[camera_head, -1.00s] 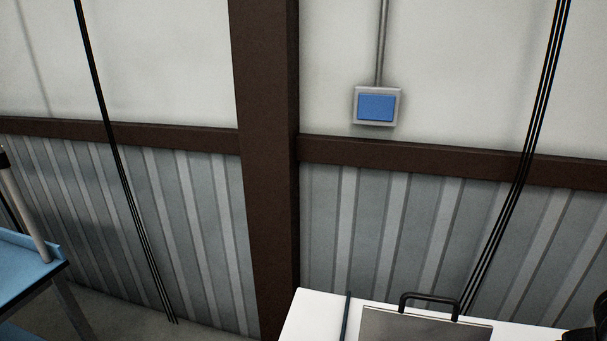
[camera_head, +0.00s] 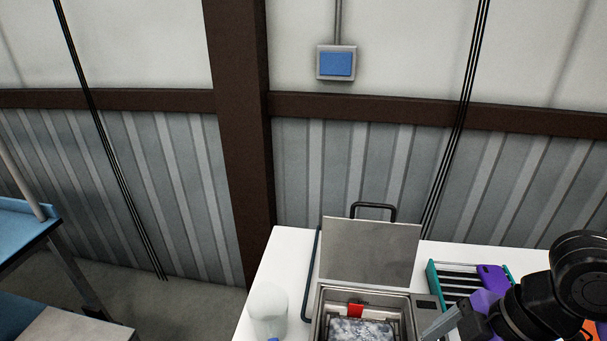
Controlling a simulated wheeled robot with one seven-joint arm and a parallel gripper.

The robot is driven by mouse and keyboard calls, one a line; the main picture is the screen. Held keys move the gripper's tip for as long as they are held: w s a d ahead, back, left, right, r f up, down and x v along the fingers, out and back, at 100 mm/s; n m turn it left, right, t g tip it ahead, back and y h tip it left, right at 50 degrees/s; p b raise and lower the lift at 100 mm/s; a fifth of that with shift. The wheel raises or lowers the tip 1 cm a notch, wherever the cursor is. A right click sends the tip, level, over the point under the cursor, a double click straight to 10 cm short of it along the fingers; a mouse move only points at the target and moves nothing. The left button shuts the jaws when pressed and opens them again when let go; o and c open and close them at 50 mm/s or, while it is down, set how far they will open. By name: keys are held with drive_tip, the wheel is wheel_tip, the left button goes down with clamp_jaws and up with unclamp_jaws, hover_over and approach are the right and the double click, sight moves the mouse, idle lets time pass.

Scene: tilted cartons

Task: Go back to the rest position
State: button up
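My gripper (camera_head: 437,326) shows at the lower right, at the end of my black arm, which comes in from the right edge. A grey finger-like part points down and left, over the right side of an open metal box-like device (camera_head: 318,301) on a white table (camera_head: 262,287). A purple part sits beside the gripper; I cannot tell whether it belongs to it. The fingertips are not clear enough to tell whether the gripper is open or shut, and anything between them is hidden.
The device's lid (camera_head: 369,250) stands raised, with a black handle on top. Inside are a red piece (camera_head: 355,311) and a grey mottled block (camera_head: 362,331). A clear container (camera_head: 267,308) stands to the left. A teal rack (camera_head: 436,273) holds a purple object (camera_head: 493,275). A blue-topped bench (camera_head: 25,207) is at far left.

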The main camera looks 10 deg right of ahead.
drive_tip(key=w+a+r+m+t+y, duration=0.2)
drive_tip(key=w+r+m+t, duration=0.2)
drive_tip(key=w+r+t, duration=0.65)
drive_tip(key=w+d+r+m+t+h+b, duration=0.1)
drive_tip(key=w+r+m+t, duration=0.25)
drive_tip(key=r, duration=0.25)
drive_tip(key=w+r+m+t+h+b, duration=0.1)
drive_tip(key=w+r+m+t, duration=0.2)
drive_tip(key=r+m+t, duration=0.25)
drive_tip(key=s+d+f+m+h+b, duration=0.3)
drive_tip(key=s+d+f+m+h, duration=0.1)
drive_tip(key=s+f+m+h, duration=0.8)
drive_tip(key=s+a+f+n+g+y+b, duration=0.1)
drive_tip(key=s+a+f+n+g+y, duration=0.1)
drive_tip(key=s+f, duration=0.6)
drive_tip(key=s+a+f+n+g+y+b, duration=0.2)
drive_tip(key=s+f+n, duration=0.3)
drive_tip(key=s+f, duration=0.3)
drive_tip(key=s+a+f+n+g+y+b, duration=0.2)
drive_tip(key=s+a+f+n+y, duration=0.1)
drive_tip(key=s+f, duration=0.4)
drive_tip(key=shift+s+a+f+n+y, duration=0.35)
drive_tip(key=shift+s+a, duration=0.25)
drive_tip(key=shift+s, duration=0.45)
